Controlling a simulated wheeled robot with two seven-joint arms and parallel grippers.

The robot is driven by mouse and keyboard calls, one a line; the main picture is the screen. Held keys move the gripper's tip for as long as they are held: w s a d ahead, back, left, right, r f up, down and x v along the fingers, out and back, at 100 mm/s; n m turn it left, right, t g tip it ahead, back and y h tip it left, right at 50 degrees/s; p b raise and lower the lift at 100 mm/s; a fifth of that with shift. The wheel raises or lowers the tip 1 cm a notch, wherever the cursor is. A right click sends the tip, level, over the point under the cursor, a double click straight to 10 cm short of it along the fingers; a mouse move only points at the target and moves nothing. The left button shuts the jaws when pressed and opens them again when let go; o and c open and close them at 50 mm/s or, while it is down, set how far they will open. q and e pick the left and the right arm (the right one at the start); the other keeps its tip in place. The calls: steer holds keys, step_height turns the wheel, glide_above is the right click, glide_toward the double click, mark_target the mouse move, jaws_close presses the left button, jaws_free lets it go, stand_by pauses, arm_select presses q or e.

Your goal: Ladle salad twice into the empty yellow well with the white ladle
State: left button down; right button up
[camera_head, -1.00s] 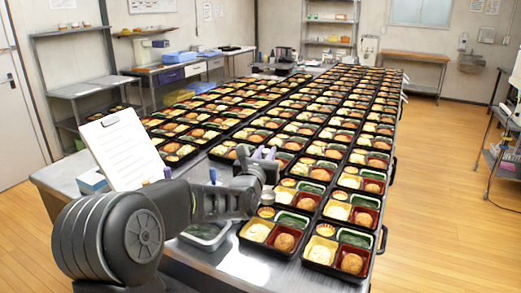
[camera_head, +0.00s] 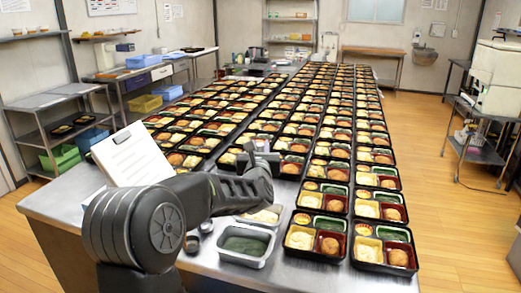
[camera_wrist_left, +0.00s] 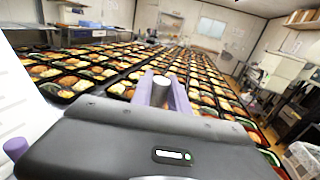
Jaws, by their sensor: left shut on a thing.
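My left gripper (camera_head: 262,155) is raised above the trays, left of their near rows. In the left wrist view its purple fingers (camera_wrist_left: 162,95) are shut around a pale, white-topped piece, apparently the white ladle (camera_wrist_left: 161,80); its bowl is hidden. A metal pan of dark green food (camera_head: 246,244) stands at the table's front. Behind it, a pan of pale salad (camera_head: 263,216) is partly covered by my arm. The nearest black trays (camera_head: 317,258) have yellow wells holding pale food. I cannot make out an empty yellow well. My right gripper is out of view.
Long rows of filled trays cover the steel table (camera_head: 205,262). A clipboard (camera_head: 132,157) stands at the left, with small jars (camera_head: 192,243) near my arm. Shelves (camera_head: 60,115) line the left wall.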

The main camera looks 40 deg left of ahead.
arm_select(q)
steer(key=shift+s+a, duration=0.15)
steer(key=shift+a, duration=0.05)
steer(key=shift+f, duration=0.55)
step_height(320, 180, down, 5)
steer(key=shift+r+b, duration=0.15)
steer(key=shift+b, duration=0.9)
step_height(320, 180, down, 5)
steer(key=b, duration=0.8)
steer(key=shift+r, duration=0.1)
steer(key=shift+r+p, duration=1.25)
steer(key=shift+r, duration=3.25)
